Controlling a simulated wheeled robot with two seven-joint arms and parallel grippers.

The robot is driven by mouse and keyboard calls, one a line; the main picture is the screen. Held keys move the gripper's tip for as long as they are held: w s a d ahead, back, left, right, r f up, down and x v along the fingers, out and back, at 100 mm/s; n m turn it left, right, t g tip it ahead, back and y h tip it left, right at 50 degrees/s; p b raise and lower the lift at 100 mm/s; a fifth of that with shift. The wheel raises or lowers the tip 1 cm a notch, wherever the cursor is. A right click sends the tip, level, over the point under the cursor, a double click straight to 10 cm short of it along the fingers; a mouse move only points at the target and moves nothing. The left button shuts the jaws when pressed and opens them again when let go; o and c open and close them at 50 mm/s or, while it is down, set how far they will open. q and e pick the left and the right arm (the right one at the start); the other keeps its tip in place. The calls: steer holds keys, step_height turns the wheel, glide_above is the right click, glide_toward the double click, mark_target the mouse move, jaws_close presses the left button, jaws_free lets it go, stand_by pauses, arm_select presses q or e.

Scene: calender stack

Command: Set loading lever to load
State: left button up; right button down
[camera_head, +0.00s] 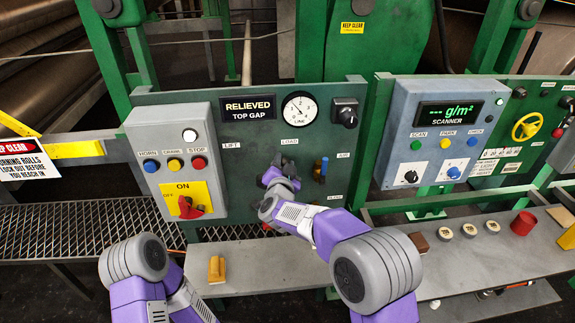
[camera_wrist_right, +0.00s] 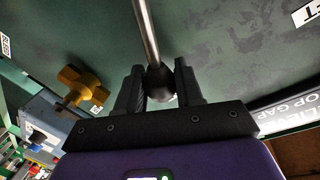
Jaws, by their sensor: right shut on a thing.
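The loading lever (camera_wrist_right: 147,30) shows in the right wrist view as a metal rod with a black ball knob (camera_wrist_right: 159,84). My right gripper (camera_wrist_right: 160,90) is shut on the knob, with one finger on each side of it. In the head view my right gripper (camera_head: 284,170) is at the green panel (camera_head: 245,190), just below the LOAD label (camera_head: 290,141) and right of the LIFT label (camera_head: 231,146). The gripper and wrist hide most of the lever there. The sign (camera_head: 248,108) reads RELIEVED, TOP GAP. My left arm is at the lower left; its gripper does not show.
A grey switch box (camera_head: 170,130) stands left and a scanner box (camera_head: 440,130) right. A yellow block (camera_head: 217,270) lies on the shelf (camera_head: 270,265).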

steer(key=c, duration=0.8)
jaws_free()
steer(key=s, duration=0.7)
steer(key=shift+s+r, duration=0.3)
steer(key=shift+r, duration=0.1)
steer(key=shift+f, duration=0.1)
